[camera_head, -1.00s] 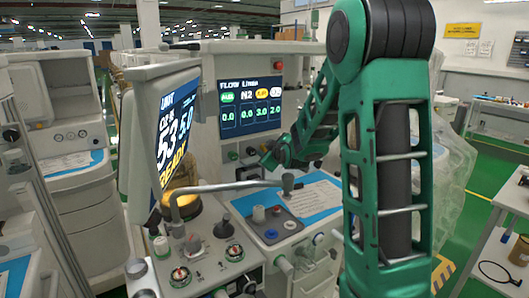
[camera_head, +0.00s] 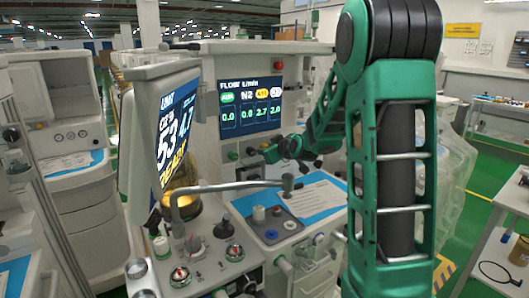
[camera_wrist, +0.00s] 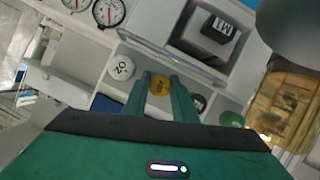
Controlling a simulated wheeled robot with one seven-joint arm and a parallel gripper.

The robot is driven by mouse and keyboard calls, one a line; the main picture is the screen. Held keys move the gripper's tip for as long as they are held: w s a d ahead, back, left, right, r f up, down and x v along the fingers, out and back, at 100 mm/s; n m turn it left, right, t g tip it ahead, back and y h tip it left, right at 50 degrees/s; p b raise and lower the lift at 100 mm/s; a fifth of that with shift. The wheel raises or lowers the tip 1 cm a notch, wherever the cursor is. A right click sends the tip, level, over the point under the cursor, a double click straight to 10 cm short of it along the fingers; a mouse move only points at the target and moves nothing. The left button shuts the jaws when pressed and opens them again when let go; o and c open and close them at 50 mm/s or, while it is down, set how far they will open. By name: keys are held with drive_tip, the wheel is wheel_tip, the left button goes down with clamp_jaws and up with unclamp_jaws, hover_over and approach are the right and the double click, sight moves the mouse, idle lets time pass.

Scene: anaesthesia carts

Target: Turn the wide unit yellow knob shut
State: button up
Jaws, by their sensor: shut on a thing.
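The yellow knob (camera_wrist: 159,86) sits in a row of knobs on the wide unit's front panel. In the wrist view my gripper (camera_wrist: 164,88) has its two green fingers shut on it, one at each side. The screen's yellow column reads 2.7.
A white knob (camera_wrist: 121,69) and a black knob (camera_wrist: 198,102) flank the yellow one closely; a green knob (camera_wrist: 232,119) is farther along. A grey bent pipe (camera_head: 235,186) crosses in front of the unit. The side monitor (camera_head: 174,135) stands left.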

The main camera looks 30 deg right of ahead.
drive_tip(key=m+y, duration=0.2)
drive_tip(key=m, duration=0.1)
drive_tip(key=shift+a+f, duration=0.1)
drive_tip(key=shift+f, duration=0.1)
drive_tip(key=m+y, duration=0.3)
drive_tip(key=shift+m, duration=0.4)
drive_tip(key=m+y, duration=0.2)
drive_tip(key=m, duration=0.1)
drive_tip(key=shift+t, duration=0.3)
drive_tip(key=m+t+y, duration=0.1)
drive_tip(key=m, duration=0.3)
drive_tip(key=shift+s+m, duration=0.1)
drive_tip(key=shift+m, duration=0.3)
drive_tip(key=o, duration=0.8)
drive_tip(key=shift+c, duration=0.2)
